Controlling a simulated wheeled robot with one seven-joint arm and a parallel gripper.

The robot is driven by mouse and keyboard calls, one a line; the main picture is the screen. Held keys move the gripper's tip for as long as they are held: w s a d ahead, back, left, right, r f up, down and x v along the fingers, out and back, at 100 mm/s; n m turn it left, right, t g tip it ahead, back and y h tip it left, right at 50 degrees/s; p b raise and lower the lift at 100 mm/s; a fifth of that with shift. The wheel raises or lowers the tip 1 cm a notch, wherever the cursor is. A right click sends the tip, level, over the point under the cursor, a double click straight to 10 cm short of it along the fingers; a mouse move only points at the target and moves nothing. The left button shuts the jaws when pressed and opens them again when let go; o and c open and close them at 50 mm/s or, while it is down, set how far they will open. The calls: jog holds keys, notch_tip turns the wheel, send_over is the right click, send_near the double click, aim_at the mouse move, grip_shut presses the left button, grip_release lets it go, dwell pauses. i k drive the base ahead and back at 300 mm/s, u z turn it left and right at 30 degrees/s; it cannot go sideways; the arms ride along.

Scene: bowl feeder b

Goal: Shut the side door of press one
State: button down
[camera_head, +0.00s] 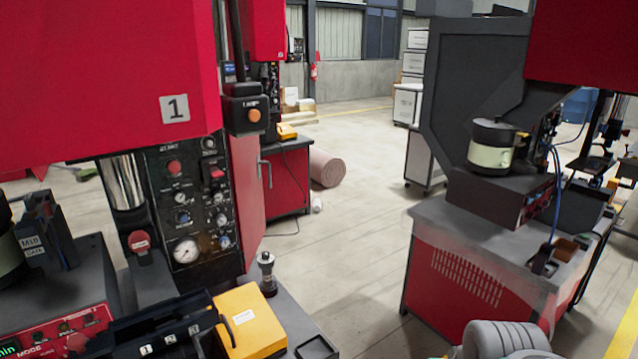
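Press one (110,80) stands at the left, a red machine marked with a "1" plate (175,108). A dark control panel (190,195) with gauges and knobs is on its front. A red side panel (246,200), which looks like the side door, runs back from the control panel's right edge. A metal handle (265,173) sticks out at its far edge. I cannot tell from this angle how far the door stands open.
A yellow box (249,320) and a small metal fitting (267,274) are on the bench before the press. Another machine (460,270) is at the right. The floor (350,220) between is clear.

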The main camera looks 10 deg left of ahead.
aim_at(245, 162)
jog(key=i, duration=0.95)
jog(key=u, duration=0.7)
jog(key=i, duration=0.4)
jog(key=u, duration=0.35)
